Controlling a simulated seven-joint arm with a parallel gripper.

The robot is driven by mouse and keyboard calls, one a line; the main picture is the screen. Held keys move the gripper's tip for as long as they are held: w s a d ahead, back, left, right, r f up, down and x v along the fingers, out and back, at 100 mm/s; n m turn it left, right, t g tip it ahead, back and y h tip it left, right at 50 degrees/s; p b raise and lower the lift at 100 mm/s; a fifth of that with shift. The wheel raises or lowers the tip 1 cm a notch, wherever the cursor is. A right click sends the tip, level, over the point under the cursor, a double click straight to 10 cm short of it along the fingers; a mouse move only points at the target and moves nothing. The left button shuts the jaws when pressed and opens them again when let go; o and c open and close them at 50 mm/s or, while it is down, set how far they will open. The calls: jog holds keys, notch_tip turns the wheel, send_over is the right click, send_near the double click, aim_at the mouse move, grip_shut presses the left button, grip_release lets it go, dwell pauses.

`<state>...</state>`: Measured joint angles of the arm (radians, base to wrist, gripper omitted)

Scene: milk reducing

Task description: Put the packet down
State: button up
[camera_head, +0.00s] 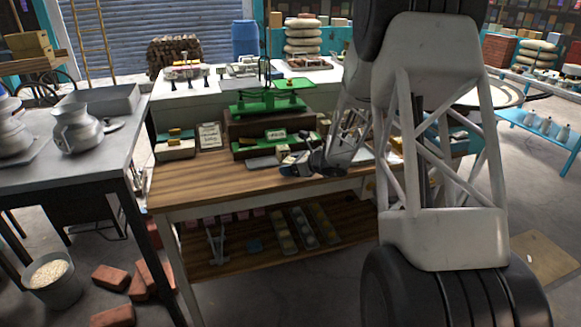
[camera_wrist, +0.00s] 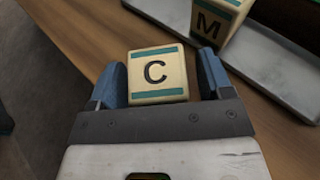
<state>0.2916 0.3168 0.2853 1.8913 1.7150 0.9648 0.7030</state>
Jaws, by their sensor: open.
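A cream packet (camera_wrist: 157,74) with teal bands and a black letter C is between the two blue fingers of my gripper (camera_wrist: 163,78) in the wrist view. The fingers are open, one on each side of it, with narrow gaps showing. The wooden bench top (camera_wrist: 75,28) shows behind the packet; its underside is hidden, so I cannot tell if it rests on the wood. In the head view my gripper (camera_head: 303,163) is low over the bench (camera_head: 215,182), near its front edge.
A second packet marked M (camera_wrist: 215,22) stands on a metal tray (camera_wrist: 265,70) at the upper right of the wrist view. A green balance scale (camera_head: 265,104) stands behind my gripper. A framed card (camera_head: 209,136) is to the left. Bare wood lies at the bench's left front.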

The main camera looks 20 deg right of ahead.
jog(key=v, duration=1.2)
jog(key=shift+a+r, duration=0.1)
dwell(0.4)
jog(key=s+a+r+n+g+h, duration=0.1)
jog(key=s+a+r+n+g, duration=0.1)
jog(key=s+a+r+n, duration=0.4)
jog(key=s+a+r+n+g+h, duration=0.1)
jog(key=s+a+n+g, duration=0.3)
jog(key=s, duration=0.5)
jog(key=s+a+r+n+g, duration=0.1)
jog(key=s+a+r+n, duration=0.3)
jog(key=s+a, duration=0.25)
jog(key=s+r+n+h, duration=0.2)
jog(key=s+n+h, duration=0.5)
jog(key=s, duration=1.7)
jog(key=a+n, duration=0.1)
jog(key=n, duration=0.4)
jog(key=shift+s+n+h, duration=0.4)
